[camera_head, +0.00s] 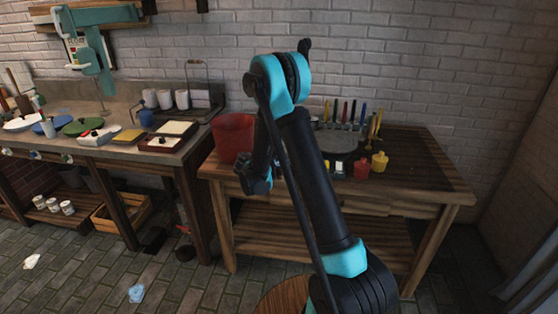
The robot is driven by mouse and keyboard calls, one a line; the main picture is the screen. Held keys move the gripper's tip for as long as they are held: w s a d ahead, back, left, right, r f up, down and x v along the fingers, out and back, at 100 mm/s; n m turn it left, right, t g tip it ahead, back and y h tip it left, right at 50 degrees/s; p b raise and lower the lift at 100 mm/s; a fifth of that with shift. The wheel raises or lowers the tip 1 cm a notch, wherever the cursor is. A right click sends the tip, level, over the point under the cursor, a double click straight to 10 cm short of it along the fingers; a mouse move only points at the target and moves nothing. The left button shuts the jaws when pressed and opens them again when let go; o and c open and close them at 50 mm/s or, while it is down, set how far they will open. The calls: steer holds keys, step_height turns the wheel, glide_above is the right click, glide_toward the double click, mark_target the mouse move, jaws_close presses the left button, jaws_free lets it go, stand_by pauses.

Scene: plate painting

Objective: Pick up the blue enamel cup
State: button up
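A small blue cup (146,118) stands on the left counter, in front of a row of white cups; it looks like the blue enamel cup. My arm rises from the lower right and bends down again. My gripper (256,185) hangs at its end, in front of the right table and just right of the red bucket (233,138). The gripper is well to the right of the blue cup and apart from it. Its fingers are dark and small, so I cannot make out their opening.
The left counter (178,150) also holds plates, sponges, small trays and a wire rack (205,97). The right table (430,180) bears a grey round plate (338,142), brushes, and red and yellow bottles. Cloths lie on the tiled floor.

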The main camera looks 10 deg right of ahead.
steer(key=c, duration=1.4)
steer(key=shift+r, duration=0.15)
steer(key=shift+c, duration=0.2)
